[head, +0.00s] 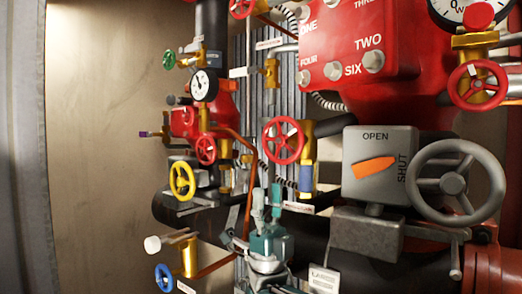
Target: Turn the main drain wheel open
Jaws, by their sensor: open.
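Several handwheels show in the head view, and I cannot read a label that marks one as the main drain. A red wheel (283,140) sits on a brass valve near the middle. A yellow wheel (182,181) is at the left, and a blue wheel (165,277) is low at the left. A large grey wheel (456,183) is at the right, beside a grey box (380,165) marked OPEN and SHUT with an orange pointer. My gripper (267,204) is at the bottom middle, pointing up, open, below the red wheel and apparently empty.
A red valve body (345,45) with bolts fills the top right. Another red wheel (477,85) is at the right, below a gauge. A small gauge (204,85), a small red wheel (206,149) and a green wheel (170,60) crowd the left. The far-left wall is bare.

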